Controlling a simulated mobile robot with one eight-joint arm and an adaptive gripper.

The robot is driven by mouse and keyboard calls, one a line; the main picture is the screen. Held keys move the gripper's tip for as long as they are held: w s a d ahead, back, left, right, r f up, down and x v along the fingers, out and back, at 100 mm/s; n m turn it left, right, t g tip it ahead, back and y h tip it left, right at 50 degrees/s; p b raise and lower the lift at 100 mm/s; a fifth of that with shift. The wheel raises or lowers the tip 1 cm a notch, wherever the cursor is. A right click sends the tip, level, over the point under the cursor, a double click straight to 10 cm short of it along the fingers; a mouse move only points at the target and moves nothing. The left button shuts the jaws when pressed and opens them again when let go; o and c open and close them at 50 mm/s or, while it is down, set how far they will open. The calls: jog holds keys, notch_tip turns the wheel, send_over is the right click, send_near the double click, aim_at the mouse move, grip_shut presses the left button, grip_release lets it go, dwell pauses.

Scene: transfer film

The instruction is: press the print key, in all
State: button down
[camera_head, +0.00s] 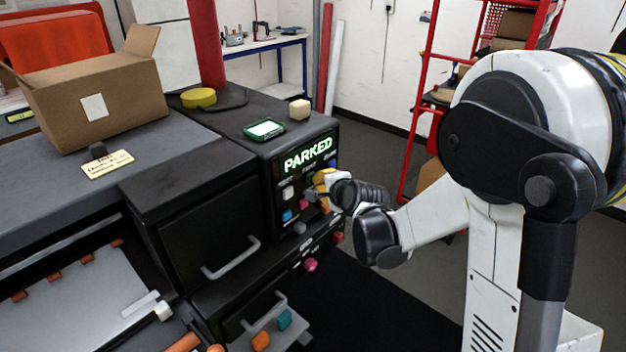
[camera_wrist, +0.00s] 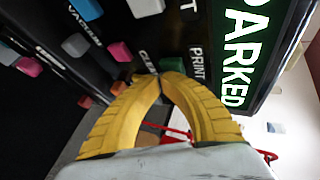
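The black control panel on the machine has a lit PARKED display (camera_head: 307,155); the display also shows in the wrist view (camera_wrist: 238,60). The PRINT label (camera_wrist: 198,65) is below that display on the panel. My gripper (camera_head: 319,182) is at the panel face, under the display. In the wrist view its yellow fingers (camera_wrist: 160,78) are shut, tips together, with nothing seen between them. The tips lie right beside the PRINT label and cover the spot under it, so the print key is mostly hidden there. I cannot tell whether the tips touch it.
Neighbouring keys sit close by: a white key (camera_wrist: 145,7), a blue key (camera_wrist: 88,8) and a pink key (camera_wrist: 120,50). A pink knob (camera_head: 311,265) sticks out lower down. A cardboard box (camera_head: 95,85) stands on the machine. A red rack (camera_head: 418,100) stands behind.

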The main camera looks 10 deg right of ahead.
jog(key=shift+w+a, duration=0.15)
dwell(0.5)
jog(key=shift+s+d, duration=0.55)
jog(key=shift+s, duration=0.15)
jog(key=s+d, duration=0.1)
jog(key=s, duration=0.1)
jog(key=s+d, duration=0.2)
dwell(0.3)
dwell(0.5)
